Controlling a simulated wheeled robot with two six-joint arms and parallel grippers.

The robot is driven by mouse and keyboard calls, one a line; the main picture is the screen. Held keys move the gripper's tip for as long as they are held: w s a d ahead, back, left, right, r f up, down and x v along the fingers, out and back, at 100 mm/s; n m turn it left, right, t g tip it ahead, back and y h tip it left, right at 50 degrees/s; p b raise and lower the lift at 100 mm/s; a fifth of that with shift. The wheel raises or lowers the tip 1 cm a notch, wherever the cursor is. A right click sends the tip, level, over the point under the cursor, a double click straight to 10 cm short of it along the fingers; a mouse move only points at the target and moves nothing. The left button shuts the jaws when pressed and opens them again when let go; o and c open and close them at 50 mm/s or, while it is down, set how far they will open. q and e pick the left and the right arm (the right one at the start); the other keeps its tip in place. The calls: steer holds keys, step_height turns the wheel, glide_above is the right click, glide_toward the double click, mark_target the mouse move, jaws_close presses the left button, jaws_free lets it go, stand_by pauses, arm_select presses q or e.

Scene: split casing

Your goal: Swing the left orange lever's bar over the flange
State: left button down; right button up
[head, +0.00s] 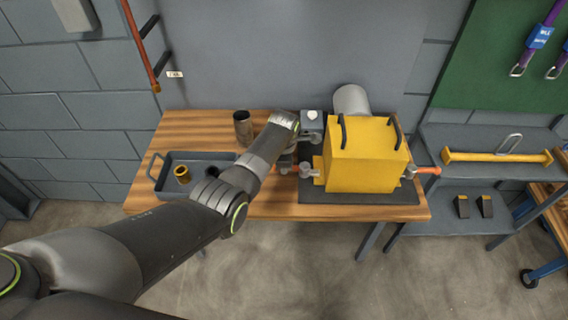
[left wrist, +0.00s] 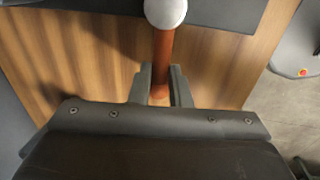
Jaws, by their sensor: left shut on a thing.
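The yellow casing (head: 367,160) stands on a dark mat on the workbench, with a yellow flange edge (head: 318,163) at its left side. The left lever's grey round end (head: 306,171) is beside that flange; it also shows in the left wrist view (left wrist: 165,12). In that view the lever's orange bar (left wrist: 162,55) runs down from the round end between the fingers of my left gripper (left wrist: 162,88), which is shut on it. In the head view my left gripper (head: 287,167) is left of the casing, and the bar is mostly hidden there. My right gripper is not in view.
A right lever (head: 429,170) with an orange bar points outward at the casing's right. A grey tray (head: 165,192) holding a yellow ring (head: 181,174) is at the bench's left. A dark cylinder (head: 243,128) stands behind my arm. A grey cylinder (head: 351,99) is behind the casing.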

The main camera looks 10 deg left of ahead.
arm_select(q)
steer(key=c, duration=1.3)
jaws_free()
steer(key=shift+c, duration=0.2)
steer(key=shift+r, duration=0.15)
steer(key=shift+r, duration=0.25)
step_height(320, 180, up, 16)
steer(key=s, duration=0.2)
steer(key=shift+s+d+r+b, duration=0.15)
steer(key=shift+s+r+b, duration=0.05)
steer(key=shift+s+b, duration=0.2)
